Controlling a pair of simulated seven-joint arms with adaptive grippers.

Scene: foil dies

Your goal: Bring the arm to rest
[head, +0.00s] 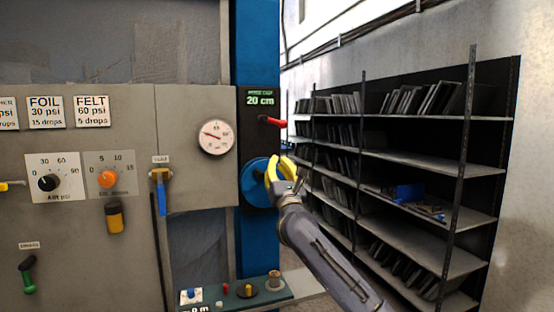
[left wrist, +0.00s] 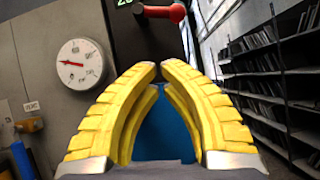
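My left gripper (head: 277,160), with yellow ribbed fingers, is raised in front of the right edge of the machine, beside a blue round disc (head: 254,188) on the blue column. In the left wrist view its fingertips (left wrist: 160,68) come almost together, and nothing shows held between them. Blue shows behind the gap. I cannot tell whether the fingers touch the disc. My grey left forearm runs down to the lower right in the head view. My right gripper is in neither view.
A red-handled lever (head: 272,121) sticks out just above the gripper, also in the left wrist view (left wrist: 163,12). A dial gauge (head: 216,137) and grey control panel (head: 125,220) stand left. A small control ledge (head: 258,296) lies below. A loaded shelf rack (head: 415,158) stands right.

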